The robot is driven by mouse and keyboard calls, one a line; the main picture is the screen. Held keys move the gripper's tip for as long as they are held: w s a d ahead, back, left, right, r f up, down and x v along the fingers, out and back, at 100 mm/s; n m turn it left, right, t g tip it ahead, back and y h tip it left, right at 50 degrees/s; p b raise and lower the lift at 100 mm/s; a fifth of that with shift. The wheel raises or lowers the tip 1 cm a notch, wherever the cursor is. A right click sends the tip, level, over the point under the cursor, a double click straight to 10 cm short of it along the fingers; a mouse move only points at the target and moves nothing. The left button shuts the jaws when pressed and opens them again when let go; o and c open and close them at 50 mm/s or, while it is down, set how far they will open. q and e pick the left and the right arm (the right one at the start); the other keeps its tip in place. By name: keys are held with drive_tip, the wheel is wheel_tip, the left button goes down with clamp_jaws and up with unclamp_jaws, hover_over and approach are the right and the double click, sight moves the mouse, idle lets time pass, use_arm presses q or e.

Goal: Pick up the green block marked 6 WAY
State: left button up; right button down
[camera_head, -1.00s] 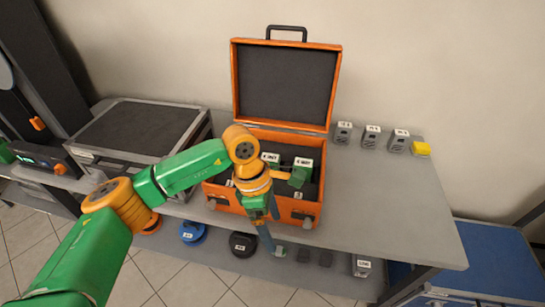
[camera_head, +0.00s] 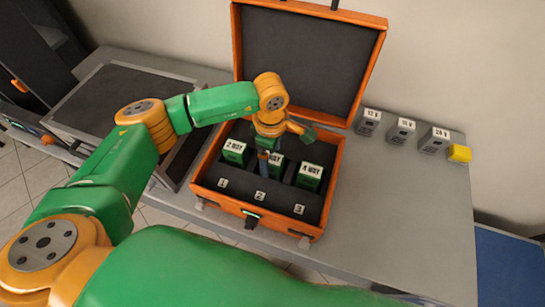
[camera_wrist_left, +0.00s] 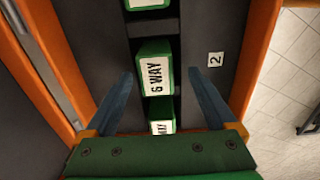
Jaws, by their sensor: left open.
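The green block marked 6 WAY (camera_wrist_left: 154,72) stands in the compartment beside label 2 of the orange case, its white label facing up. In the head view it is the middle block (camera_head: 277,163), partly hidden by my left gripper (camera_head: 265,158). In the left wrist view my left gripper (camera_wrist_left: 160,75) is open, with one blue finger on each side of the block and gaps between. I cannot tell how far above it the fingertips are.
The open orange case (camera_head: 232,205) also holds green blocks marked 2 WAY (camera_head: 235,152) and 4 WAY (camera_head: 310,176). Its raised lid (camera_head: 305,60) stands behind my gripper. Several grey blocks (camera_head: 401,130) and a yellow block (camera_head: 460,153) stand right on the table.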

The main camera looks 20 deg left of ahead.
use_arm(q)
wheel_tip(320, 180, down, 2)
drive_tip(key=shift+f, duration=0.1)
drive_tip(key=shift+w+f, duration=0.2)
drive_tip(key=shift+w, duration=0.15)
drive_tip(key=shift+s+r, duration=0.1)
drive_tip(key=shift+s, duration=0.05)
drive_tip(key=c, duration=1.3)
clamp_jaws()
